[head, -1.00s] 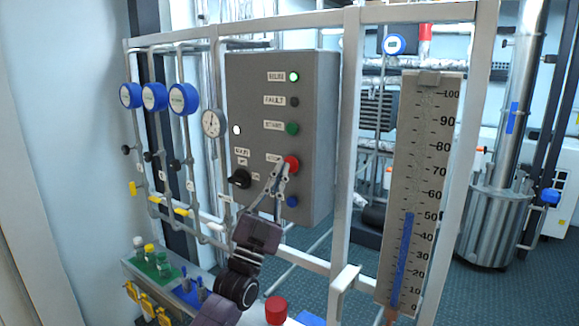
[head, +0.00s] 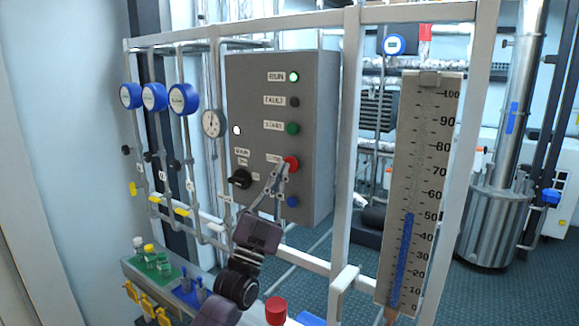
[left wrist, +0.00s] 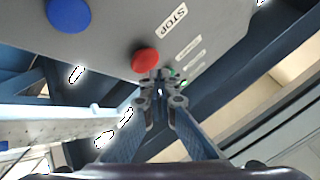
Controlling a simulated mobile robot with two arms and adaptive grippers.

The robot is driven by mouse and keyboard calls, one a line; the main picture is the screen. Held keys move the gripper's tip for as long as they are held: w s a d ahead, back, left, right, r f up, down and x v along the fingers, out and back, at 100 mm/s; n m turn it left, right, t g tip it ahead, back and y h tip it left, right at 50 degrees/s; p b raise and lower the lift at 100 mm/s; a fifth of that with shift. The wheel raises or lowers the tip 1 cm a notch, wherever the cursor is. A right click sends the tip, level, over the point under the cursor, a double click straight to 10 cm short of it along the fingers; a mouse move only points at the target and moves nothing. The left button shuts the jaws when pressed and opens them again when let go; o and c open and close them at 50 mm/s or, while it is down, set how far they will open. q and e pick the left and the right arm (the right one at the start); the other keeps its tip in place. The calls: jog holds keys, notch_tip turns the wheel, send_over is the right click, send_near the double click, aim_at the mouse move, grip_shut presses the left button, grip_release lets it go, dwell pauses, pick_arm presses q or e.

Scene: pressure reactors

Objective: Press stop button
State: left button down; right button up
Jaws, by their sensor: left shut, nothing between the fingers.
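The red stop button (head: 291,164) is on the grey control panel (head: 312,110), right of its label. It also shows in the left wrist view (left wrist: 145,61), near the STOP label (left wrist: 172,20). My left gripper (head: 283,170) is shut and empty, its fingertips at the button's lower left in the head view. In the left wrist view the fingertips (left wrist: 158,75) are right beside the button's edge; whether they touch it I cannot tell. My right gripper is not in view.
A green start button (head: 292,129), a lit green run lamp (head: 294,77), a black rotary switch (head: 240,179) and a blue button (head: 292,201) share the panel. A white frame post (head: 346,150) and a scale board (head: 424,180) stand to the right.

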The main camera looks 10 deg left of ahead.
pick_arm(q)
jog(key=shift+w, duration=0.15)
jog(key=shift+w+d, duration=0.15)
jog(key=shift+w, duration=0.1)
jog(key=shift+w+d+b, duration=0.15)
jog(key=shift+w+b, duration=0.3)
jog(key=shift+b, duration=0.1)
dwell(0.5)
jog(key=shift+s, duration=0.1)
dwell(0.4)
jog(key=shift+s+a+p, duration=0.3)
jog(key=shift+s+p, duration=0.2)
jog(key=shift+s, duration=0.3)
jog(key=s, duration=0.1)
jog(key=s+a+p, duration=0.1)
jog(key=s, duration=0.1)
jog(key=s+p, duration=0.1)
jog(key=shift+s+a, duration=0.35)
jog(key=shift+a, duration=0.05)
